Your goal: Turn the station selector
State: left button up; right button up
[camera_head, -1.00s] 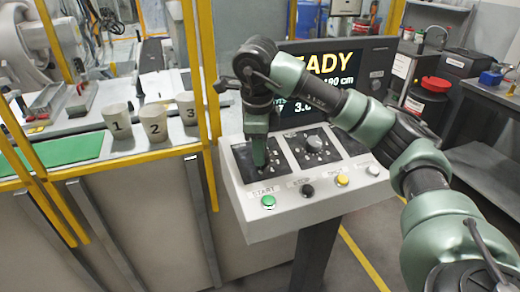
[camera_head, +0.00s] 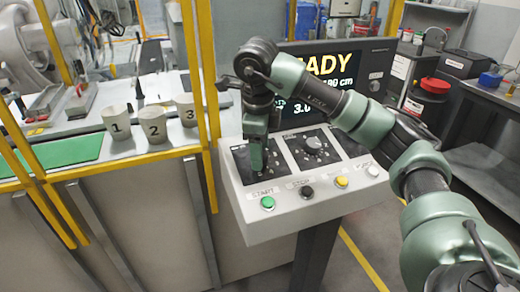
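The control panel (camera_head: 300,205) is a sloped white box with black dial plates on top. My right gripper (camera_head: 257,163) points down onto the left dial plate (camera_head: 240,160) and hides most of the knob there. I cannot tell whether its fingers are open or shut on that knob. A second dial with a grey knob (camera_head: 313,144) is in plain view to the right. Part of a third plate (camera_head: 352,145) shows behind my arm. The labels are too small to tell which dial is the station selector. My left gripper is not in view.
Along the panel front are a green START button (camera_head: 267,203), a black STOP button (camera_head: 307,192), a yellow button (camera_head: 341,182) and a white one (camera_head: 373,170). A screen (camera_head: 322,70) stands behind. Cups 1 (camera_head: 117,120), 2 (camera_head: 153,124) and 3 (camera_head: 186,109) stand left, beyond a yellow post (camera_head: 207,60).

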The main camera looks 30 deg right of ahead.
jog(key=r, duration=0.2)
jog(key=r+p, duration=0.1)
jog(key=r, duration=0.2)
jog(key=s+a+r, duration=0.1)
jog(key=r, duration=0.1)
jog(key=shift+r, duration=0.3)
dwell(0.4)
